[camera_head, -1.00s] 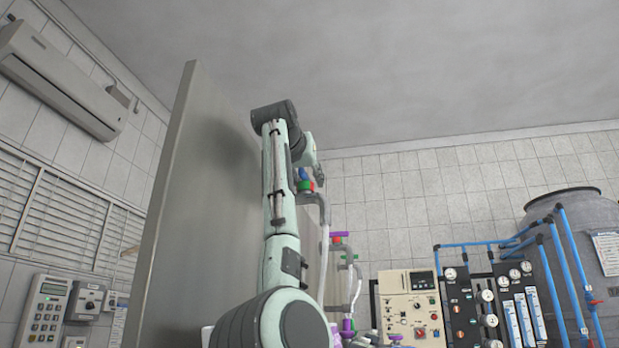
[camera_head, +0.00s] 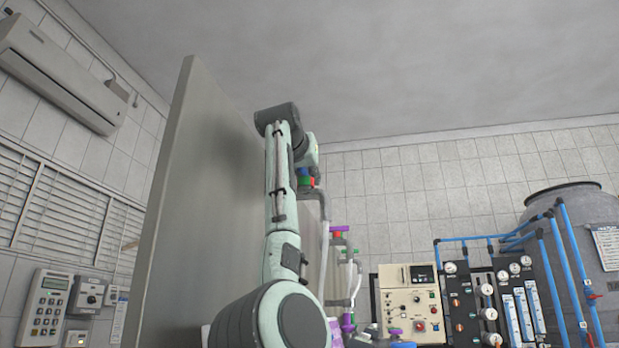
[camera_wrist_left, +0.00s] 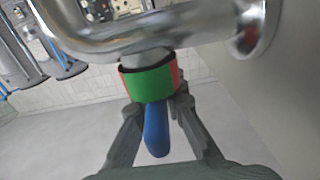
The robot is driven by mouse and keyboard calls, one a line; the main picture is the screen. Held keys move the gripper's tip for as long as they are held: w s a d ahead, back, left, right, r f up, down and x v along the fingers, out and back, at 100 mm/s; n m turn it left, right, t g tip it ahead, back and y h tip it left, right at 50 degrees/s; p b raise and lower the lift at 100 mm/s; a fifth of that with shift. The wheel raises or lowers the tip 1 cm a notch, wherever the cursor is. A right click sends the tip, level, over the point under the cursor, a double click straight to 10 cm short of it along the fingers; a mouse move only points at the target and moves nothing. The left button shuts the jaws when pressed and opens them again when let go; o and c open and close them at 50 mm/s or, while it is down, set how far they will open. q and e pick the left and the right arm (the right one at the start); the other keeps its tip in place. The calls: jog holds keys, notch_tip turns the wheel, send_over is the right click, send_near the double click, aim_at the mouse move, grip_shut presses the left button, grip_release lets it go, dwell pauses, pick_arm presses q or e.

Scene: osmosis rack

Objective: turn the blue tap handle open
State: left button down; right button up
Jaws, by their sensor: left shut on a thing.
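The blue tap handle (camera_wrist_left: 157,132) shows in the left wrist view below a green and red collar (camera_wrist_left: 152,84) on a shiny metal pipe (camera_wrist_left: 150,35). My left gripper (camera_wrist_left: 158,108) is shut on the handle, with one finger on each side close under the collar. In the head view the blue handle (camera_head: 303,171) and the green of the collar (camera_head: 305,181) show just beside my left wrist. The left fingers are hidden there behind the arm. My right gripper is in neither view.
A tall grey panel (camera_head: 190,200) stands left of my left arm. Pipes with a purple handle (camera_head: 340,228) are to the right of it. A control box (camera_head: 410,300), gauges, blue pipes and a grey tank (camera_head: 580,225) stand farther right.

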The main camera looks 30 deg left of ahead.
pick_arm(q)
jog(key=shift+d+m+h, duration=0.2)
jog(key=shift+m+h, duration=0.5)
jog(key=shift+h, duration=0.4)
jog(key=c, duration=1.6)
grip_release()
jog(key=shift+y, duration=0.3)
